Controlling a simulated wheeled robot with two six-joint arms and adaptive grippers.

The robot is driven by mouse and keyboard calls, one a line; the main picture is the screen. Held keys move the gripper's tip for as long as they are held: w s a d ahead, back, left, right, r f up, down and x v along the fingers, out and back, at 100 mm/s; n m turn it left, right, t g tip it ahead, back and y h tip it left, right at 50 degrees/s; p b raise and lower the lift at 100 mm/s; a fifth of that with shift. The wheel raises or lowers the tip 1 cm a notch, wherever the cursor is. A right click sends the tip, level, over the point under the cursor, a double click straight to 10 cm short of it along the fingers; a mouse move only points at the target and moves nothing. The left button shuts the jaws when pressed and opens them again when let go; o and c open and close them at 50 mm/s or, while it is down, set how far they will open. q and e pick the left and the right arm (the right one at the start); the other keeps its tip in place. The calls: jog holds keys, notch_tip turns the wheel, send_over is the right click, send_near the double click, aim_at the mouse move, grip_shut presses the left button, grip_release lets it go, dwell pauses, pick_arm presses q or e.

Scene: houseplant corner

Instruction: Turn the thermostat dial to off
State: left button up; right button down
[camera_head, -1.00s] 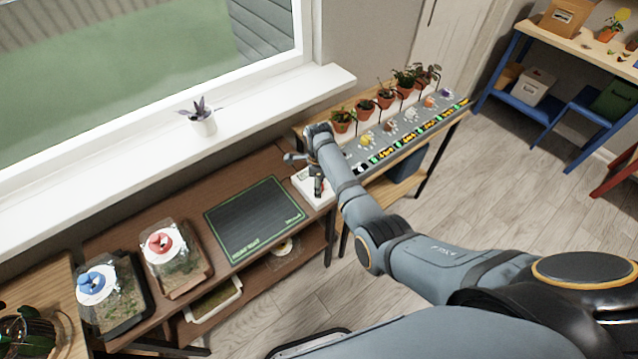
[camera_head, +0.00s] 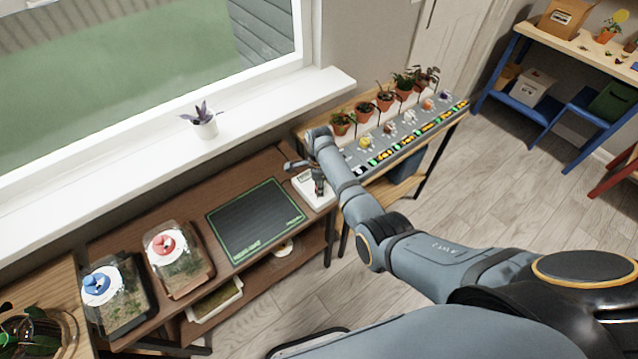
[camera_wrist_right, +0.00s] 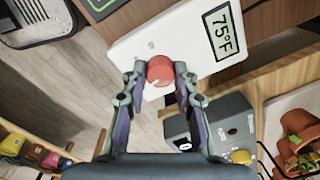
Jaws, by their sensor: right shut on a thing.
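The thermostat (camera_head: 311,192) is a white box on the right end of the brown wooden bench. In the right wrist view the thermostat (camera_wrist_right: 187,42) shows a display reading 75°F. Its round red dial (camera_wrist_right: 160,71) has a small pale mark near its lower edge. My right gripper (camera_wrist_right: 160,75) has its two fingers on either side of the dial, shut on it. In the head view my right gripper (camera_head: 319,187) points down at the thermostat and hides the dial. My left gripper is in neither view.
A dark heat mat (camera_head: 255,218) with a green border lies left of the thermostat. Two covered trays with a red knob (camera_head: 163,244) and a blue knob (camera_head: 96,282) stand further left. Potted plants (camera_head: 363,111) and a grey labelled strip (camera_head: 410,130) are to the right.

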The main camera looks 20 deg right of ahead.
jog(key=n+p, duration=0.1)
jog(key=n, duration=0.2)
jog(key=shift+r+n+p, duration=0.1)
jog(key=shift+n+p, duration=0.2)
jog(key=shift+p, duration=0.05)
jog(key=n+p, duration=0.1)
jog(key=n, duration=0.3)
jog(key=shift+n, duration=0.3)
jog(key=n+p, duration=0.1)
jog(key=n, duration=0.7)
jog(key=shift+n, duration=0.6)
jog(key=c, duration=1)
grip_release()
